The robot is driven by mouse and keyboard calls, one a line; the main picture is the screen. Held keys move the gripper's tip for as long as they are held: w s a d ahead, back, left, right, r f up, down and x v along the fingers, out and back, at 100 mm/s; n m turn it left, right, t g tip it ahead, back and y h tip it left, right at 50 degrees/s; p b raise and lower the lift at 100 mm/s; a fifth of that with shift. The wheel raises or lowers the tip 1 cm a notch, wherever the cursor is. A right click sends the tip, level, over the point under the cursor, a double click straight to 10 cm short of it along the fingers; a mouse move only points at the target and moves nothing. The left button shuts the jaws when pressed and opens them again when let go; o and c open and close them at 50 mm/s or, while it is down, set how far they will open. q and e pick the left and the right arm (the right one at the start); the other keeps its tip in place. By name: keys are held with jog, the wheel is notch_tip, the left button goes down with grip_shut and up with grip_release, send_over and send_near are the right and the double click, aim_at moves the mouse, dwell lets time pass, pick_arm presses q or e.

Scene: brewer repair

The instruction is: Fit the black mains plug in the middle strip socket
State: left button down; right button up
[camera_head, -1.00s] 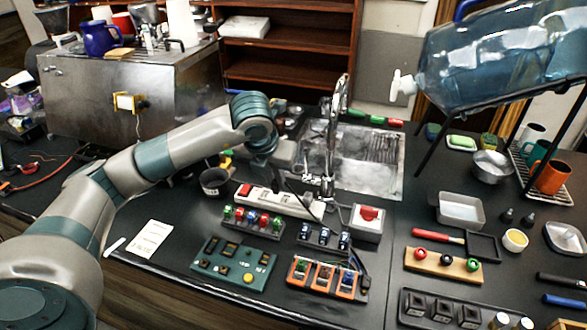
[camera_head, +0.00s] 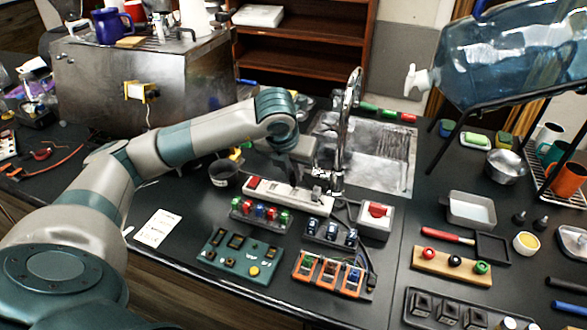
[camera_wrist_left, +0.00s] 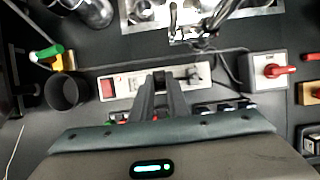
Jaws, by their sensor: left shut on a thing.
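The white power strip (camera_head: 262,189) lies on the black bench, with a red switch at its left end. It also shows in the left wrist view (camera_wrist_left: 134,86). My left gripper (camera_head: 294,182) points down over the middle part of the strip. In the left wrist view its fingers (camera_wrist_left: 160,78) are close together around a small dark thing, which looks like the black mains plug but is mostly hidden by the fingers. I cannot tell whether it touches a socket. Another dark piece (camera_wrist_left: 192,74) sits on the strip to the right of the fingers. My right gripper is not in view.
A dark cup (camera_head: 223,174) stands left of the strip, and a grey box with a red knob (camera_head: 377,212) stands right. A tap (camera_head: 345,135) and sink are behind. Rows of coloured parts (camera_head: 260,212) and a green board (camera_head: 240,254) lie in front.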

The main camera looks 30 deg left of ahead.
pick_arm(q)
jog(key=shift+f, duration=1.1)
jog(key=shift+f+b, duration=0.15)
jog(key=shift+b, duration=0.95)
jog(key=shift+f+b, duration=0.45)
jog(key=shift+b, duration=0.4)
dwell(1.4)
